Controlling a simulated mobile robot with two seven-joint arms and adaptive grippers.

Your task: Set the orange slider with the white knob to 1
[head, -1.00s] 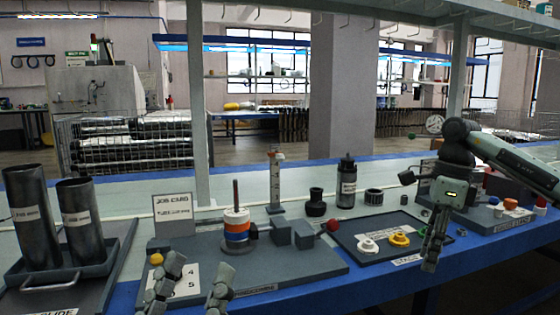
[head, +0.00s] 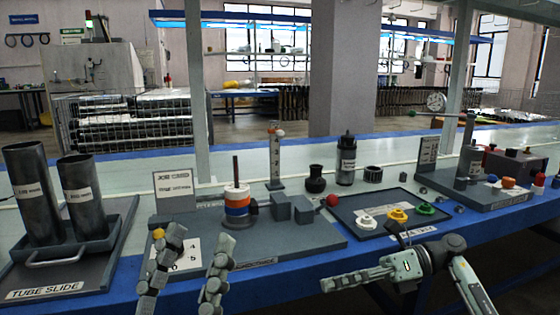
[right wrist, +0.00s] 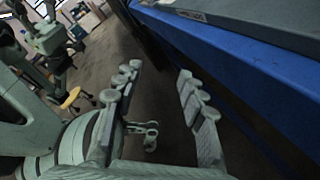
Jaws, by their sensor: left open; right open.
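A pale upright post (head: 276,160) stands behind the grey board, with small orange-red and white parts near its top. I cannot tell whether this is the orange slider with the white knob, and no scale reading is legible on it. My left gripper (head: 198,237) is open and empty over the front left of the board, in front of a white number card (head: 187,254) that it partly hides. My right gripper (head: 324,284) lies level in front of the table edge, pointing left. In the right wrist view its fingers (right wrist: 159,71) are apart with nothing between them.
A peg with white, orange and blue rings (head: 237,208) and grey blocks (head: 280,207) stand on the board (head: 310,240). A dark tray (head: 375,232) holds white, yellow and green rings. Two dark tubes (head: 28,190) stand at left. A knobbed station (head: 495,195) is at right.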

